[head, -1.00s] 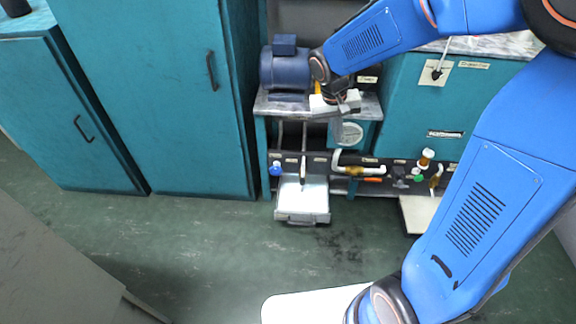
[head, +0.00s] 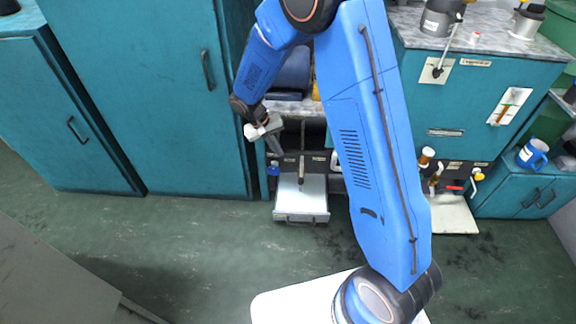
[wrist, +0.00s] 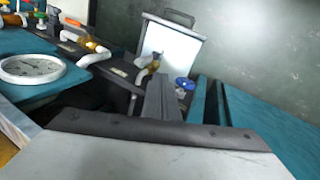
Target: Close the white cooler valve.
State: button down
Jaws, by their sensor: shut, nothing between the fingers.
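A valve with a white cap and a brown body (head: 425,157) shows at the right end of the dark pipe panel in the head view. It may be the white cooler valve, but the label beside it is too small to read. My gripper (head: 279,147) is shut and empty, pointing down at the left end of that panel, well left of the white-capped valve. In the wrist view my gripper (wrist: 163,95) points past a blue knob (wrist: 183,83), which sits just right of the fingers; I cannot tell if they touch.
An open tray (head: 302,197) sticks out low below the gripper. A blue knob also shows in the head view (head: 273,168). A round gauge (wrist: 32,68) is at the left of the wrist view. Red (head: 452,187) and yellow (head: 478,174) handles are right of my arm. The green floor is clear.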

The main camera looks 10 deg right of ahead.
jog(key=shift+w+a+f, duration=0.4)
jog(key=shift+a+f, duration=0.3)
jog(key=shift+f, duration=0.1)
send_near(301, 173)
jog(key=w+a+f, duration=0.1)
jog(key=a+f, duration=0.2)
jog(key=f, duration=0.2)
jog(key=shift+s+d+f, duration=0.1)
jog(key=shift+d+f, duration=0.05)
jog(key=shift+d, duration=1.65)
jog(key=shift+d, duration=0.1)
